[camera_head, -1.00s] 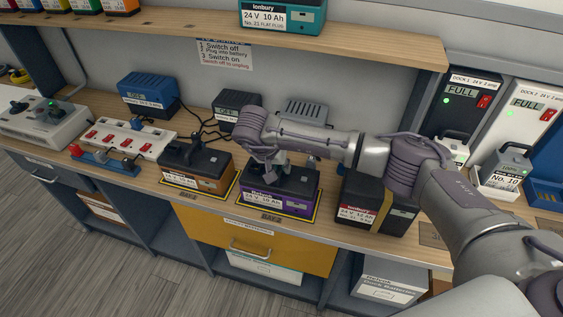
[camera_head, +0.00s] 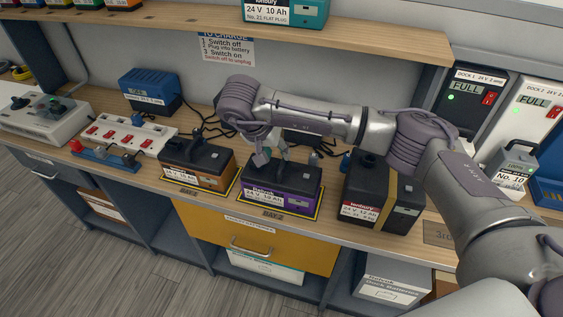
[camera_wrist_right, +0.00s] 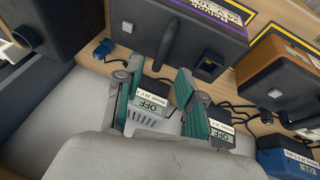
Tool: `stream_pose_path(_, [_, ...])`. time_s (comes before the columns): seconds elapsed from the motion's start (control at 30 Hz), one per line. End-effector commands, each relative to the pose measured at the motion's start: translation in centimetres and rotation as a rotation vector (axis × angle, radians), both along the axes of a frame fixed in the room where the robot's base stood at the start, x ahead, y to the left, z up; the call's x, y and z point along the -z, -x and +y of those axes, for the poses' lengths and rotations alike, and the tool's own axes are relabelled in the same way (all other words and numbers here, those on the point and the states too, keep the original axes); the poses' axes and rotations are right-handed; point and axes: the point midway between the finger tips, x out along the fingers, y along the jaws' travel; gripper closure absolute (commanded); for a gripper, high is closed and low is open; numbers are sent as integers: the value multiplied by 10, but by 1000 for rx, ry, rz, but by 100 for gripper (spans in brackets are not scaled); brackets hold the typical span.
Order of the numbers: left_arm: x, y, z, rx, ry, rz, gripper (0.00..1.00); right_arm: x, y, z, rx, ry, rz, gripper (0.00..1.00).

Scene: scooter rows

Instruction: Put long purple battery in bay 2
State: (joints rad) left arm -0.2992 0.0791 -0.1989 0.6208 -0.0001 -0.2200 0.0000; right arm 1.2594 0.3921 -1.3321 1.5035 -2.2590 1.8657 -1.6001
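The long purple battery (camera_head: 297,201), with a black top and a white label, sits upright in bay 2 (camera_head: 270,214), inside its yellow outline. In the right wrist view, the purple battery (camera_wrist_right: 196,18) is at the top, with its dark handle beyond my fingertips. My right gripper (camera_head: 272,156) is above the battery's top. In the right wrist view its two teal fingers (camera_wrist_right: 156,72) are spread apart with nothing between them, clear of the handle. My left gripper is not in view.
An orange battery (camera_head: 205,177) stands left of the purple one, and a black battery with a yellow strap (camera_head: 378,205) stands right. Chargers with cables stand behind, including a blue one (camera_head: 151,92). A shelf (camera_head: 385,38) runs above. Docks (camera_head: 470,100) are at right.

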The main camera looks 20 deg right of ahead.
Motion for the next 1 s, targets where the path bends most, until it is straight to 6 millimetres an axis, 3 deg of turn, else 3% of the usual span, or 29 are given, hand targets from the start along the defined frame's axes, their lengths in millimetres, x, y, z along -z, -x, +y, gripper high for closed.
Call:
stream_pose_path(0.2, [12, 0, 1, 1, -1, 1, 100, -33, 8, 14, 0, 0, -2, 61])
stream_pose_path(0.4, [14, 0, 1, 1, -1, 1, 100, -46, 11, 19, 0, 1, 0, 61])
stream_pose_path(0.87, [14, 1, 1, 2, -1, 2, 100, -46, 12, 20, -1, -6, 3, 61])
stream_pose_path(1.0, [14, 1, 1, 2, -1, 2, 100, -26, 23, 47, -25, -121, 33, 61])
